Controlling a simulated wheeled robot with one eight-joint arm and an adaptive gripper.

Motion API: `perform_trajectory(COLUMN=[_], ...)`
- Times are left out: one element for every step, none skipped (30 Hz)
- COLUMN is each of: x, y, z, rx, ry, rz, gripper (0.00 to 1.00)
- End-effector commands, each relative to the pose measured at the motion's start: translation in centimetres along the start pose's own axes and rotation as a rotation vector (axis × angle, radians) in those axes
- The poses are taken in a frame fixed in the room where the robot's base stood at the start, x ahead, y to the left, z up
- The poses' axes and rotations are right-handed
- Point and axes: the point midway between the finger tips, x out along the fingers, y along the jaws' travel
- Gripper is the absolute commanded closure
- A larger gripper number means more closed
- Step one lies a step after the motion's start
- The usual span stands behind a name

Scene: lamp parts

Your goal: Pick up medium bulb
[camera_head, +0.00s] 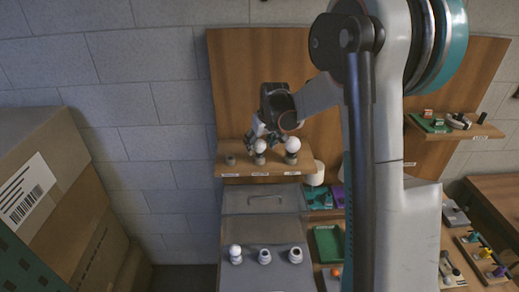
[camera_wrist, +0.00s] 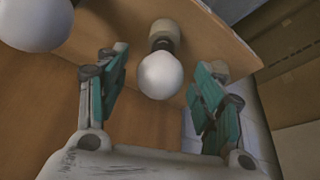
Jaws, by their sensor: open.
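The medium bulb (camera_head: 260,146) is a white round globe on a pale base, standing on the wooden wall shelf (camera_head: 222,171). It is the middle item of the row there. In the wrist view the bulb (camera_wrist: 160,74) sits between the two teal-padded fingers of my gripper (camera_wrist: 162,66), with visible gaps on both sides. My gripper (camera_head: 264,132) is open and empty, just above and behind the bulb in the head view. A larger white bulb (camera_head: 292,144) stands to its right; it shows at the upper left of the wrist view (camera_wrist: 36,22).
A small grey socket (camera_head: 230,159) stands on the shelf's left end. Below, a grey cabinet (camera_head: 262,228) carries a bulb (camera_head: 235,250) and socket-like parts. Cardboard boxes (camera_head: 62,190) stand at the left. My arm hides part of the right side.

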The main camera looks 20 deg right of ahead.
Motion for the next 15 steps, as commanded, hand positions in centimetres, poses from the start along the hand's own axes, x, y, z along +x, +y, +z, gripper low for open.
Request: perform_trajectory(x=[0.7, 1.0, 1.3, 1.5, 1.7, 1.8, 1.8, 1.9, 1.9, 1.9, 1.9, 1.8, 1.8, 1.8, 1.8], y=[0.0, 0.0, 0.0, 0.0, 0.0, 0.0, 0.0, 0.0, 0.0, 0.0, 0.0, 0.0, 0.0, 0.0, 0.0], z=[0.0, 0.0, 0.0, 0.0, 0.0, 0.0, 0.0, 0.0, 0.0, 0.0, 0.0, 0.0, 0.0, 0.0, 0.0], rx=[0.000, 0.000, 0.000, 0.000, 0.000, 0.000, 0.000, 0.000, 0.000, 0.000, 0.000, 0.000, 0.000, 0.000, 0.000], ry=[0.000, 0.000, 0.000, 0.000, 0.000, 0.000, 0.000, 0.000, 0.000, 0.000, 0.000, 0.000, 0.000, 0.000, 0.000], rz=[0.000, 0.000, 0.000, 0.000, 0.000, 0.000, 0.000, 0.000, 0.000, 0.000, 0.000, 0.000, 0.000, 0.000, 0.000], gripper=[0.39, 0.39, 0.39, 0.39, 0.39, 0.39, 0.39, 0.39, 0.39, 0.39, 0.39, 0.39, 0.41, 0.48, 0.57])
